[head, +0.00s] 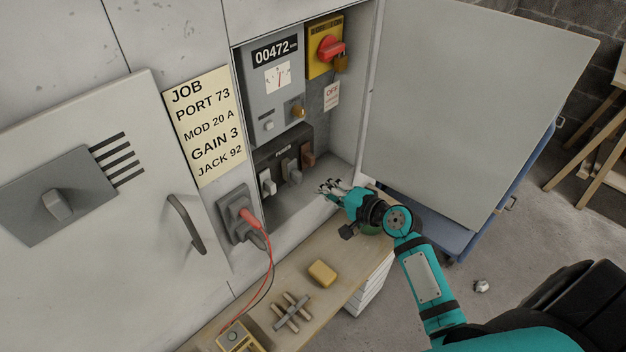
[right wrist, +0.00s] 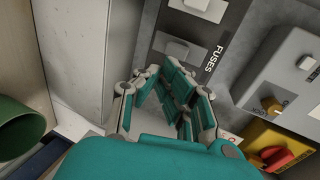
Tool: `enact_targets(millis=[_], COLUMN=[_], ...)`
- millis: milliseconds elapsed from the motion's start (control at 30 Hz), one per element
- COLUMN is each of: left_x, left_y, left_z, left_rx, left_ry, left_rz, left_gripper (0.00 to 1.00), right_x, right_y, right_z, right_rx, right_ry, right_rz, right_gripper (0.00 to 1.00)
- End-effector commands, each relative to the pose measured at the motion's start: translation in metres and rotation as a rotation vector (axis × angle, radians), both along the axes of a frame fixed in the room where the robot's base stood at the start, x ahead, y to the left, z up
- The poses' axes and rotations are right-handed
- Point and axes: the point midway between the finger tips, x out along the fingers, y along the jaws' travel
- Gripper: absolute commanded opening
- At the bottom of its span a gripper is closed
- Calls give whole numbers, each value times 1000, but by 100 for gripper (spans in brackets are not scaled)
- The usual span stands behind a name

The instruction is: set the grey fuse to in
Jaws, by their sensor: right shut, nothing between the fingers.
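The grey fuse (head: 293,171) is the middle one of three in the dark fuse block of the open cabinet, between a white fuse (head: 267,182) and a brown fuse (head: 308,157). I cannot tell for sure how far in it sits. In the right wrist view the grey fuse (right wrist: 179,47) lies just beyond my fingers. My right gripper (head: 326,188) is shut and empty, in front of the cabinet opening, below and right of the fuses and apart from them. In the right wrist view its fingers (right wrist: 168,85) hide the brown fuse. My left gripper is out of view.
Above the fuses are a grey meter unit (head: 276,80) and a yellow switch box (head: 324,45) with a red knob. The open cabinet door (head: 470,110) stands at right. A wooden bench (head: 335,295) below holds a yellow block (head: 322,273). A plugged cable hangs at left.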

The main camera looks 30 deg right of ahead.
Motion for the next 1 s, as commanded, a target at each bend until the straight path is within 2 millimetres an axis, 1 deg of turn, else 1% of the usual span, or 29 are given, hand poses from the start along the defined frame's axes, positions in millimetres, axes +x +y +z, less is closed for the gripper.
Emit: enact_targets(millis=[33,100,233,400,767,867,1000], left_x=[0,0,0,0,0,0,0], left_y=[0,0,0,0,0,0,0], left_z=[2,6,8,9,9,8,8], left_rx=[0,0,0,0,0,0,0], left_ry=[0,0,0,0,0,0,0], left_rz=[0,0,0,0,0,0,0], left_gripper=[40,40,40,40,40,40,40], right_x=[10,21,35,42,44,54,72], right_y=[4,8,13,16,17,20,26], right_z=[-1,0,-1,-2,-3,-2,-2], right_rx=[2,2,0,-2,-2,-1,-2], right_ry=[-1,-1,1,1,1,-1,-1], right_rz=[1,1,1,1,2,2,2], right_gripper=[0,0,0,0,0,0,0])
